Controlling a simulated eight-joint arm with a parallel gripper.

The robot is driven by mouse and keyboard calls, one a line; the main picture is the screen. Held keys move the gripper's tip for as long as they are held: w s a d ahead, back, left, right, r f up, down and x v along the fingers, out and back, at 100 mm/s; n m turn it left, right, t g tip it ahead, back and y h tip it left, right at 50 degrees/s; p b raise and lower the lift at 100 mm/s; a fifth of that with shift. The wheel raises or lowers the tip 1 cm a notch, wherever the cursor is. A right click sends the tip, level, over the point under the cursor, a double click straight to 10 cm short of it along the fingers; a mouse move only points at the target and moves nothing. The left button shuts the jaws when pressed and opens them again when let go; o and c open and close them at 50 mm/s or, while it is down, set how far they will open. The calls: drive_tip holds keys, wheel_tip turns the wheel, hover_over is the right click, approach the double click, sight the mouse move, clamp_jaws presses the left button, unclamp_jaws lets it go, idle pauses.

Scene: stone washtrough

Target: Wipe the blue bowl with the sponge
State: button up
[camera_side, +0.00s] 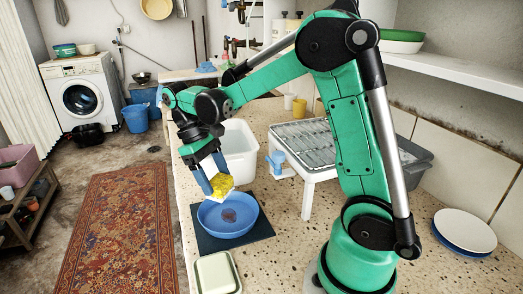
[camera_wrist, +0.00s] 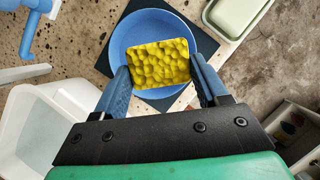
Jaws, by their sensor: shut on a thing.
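The blue bowl (camera_side: 228,219) stands on a dark mat (camera_side: 262,229) on the speckled counter, with a dark brownish patch on its inside bottom. My gripper (camera_side: 217,181) is shut on a yellow sponge (camera_side: 221,185) with a pale side. The gripper holds the tilted sponge above the bowl's far part in the side view. In the wrist view the sponge (camera_wrist: 158,63) sits between the two blue fingers and covers much of the bowl (camera_wrist: 135,27). The patch is hidden there.
A white basin (camera_side: 240,150) stands behind the bowl. A pale green-and-white dish (camera_side: 217,273) lies close in front of the mat. A blue tap-like object (camera_side: 276,163) and a white rack (camera_side: 308,180) stand to the right. Stacked plates (camera_side: 464,232) lie far right.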

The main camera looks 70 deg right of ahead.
drive_tip(key=shift+f, duration=3.9)
drive_tip(key=shift+s+d+r, duration=0.15)
drive_tip(key=shift+d+r, duration=0.1)
drive_tip(key=shift+d, duration=0.45)
drive_tip(key=shift+s+d+f, duration=0.15)
drive_tip(key=shift+d+f, duration=0.15)
drive_tip(key=shift+d, duration=0.35)
drive_tip(key=shift+w+a, duration=0.2)
drive_tip(key=shift+a, duration=0.55)
drive_tip(key=shift+w+a, duration=0.2)
drive_tip(key=shift+a, duration=0.5)
drive_tip(key=shift+s+d, duration=0.15)
drive_tip(key=shift+d, duration=0.65)
drive_tip(key=shift+s+d, duration=0.15)
drive_tip(key=shift+d, duration=0.6)
drive_tip(key=shift+w+a, duration=0.2)
drive_tip(key=shift+a, duration=0.55)
drive_tip(key=shift+w+a, duration=0.15)
drive_tip(key=shift+a, duration=0.6)
drive_tip(key=shift+d+r, duration=0.1)
drive_tip(key=shift+r, duration=3.85)
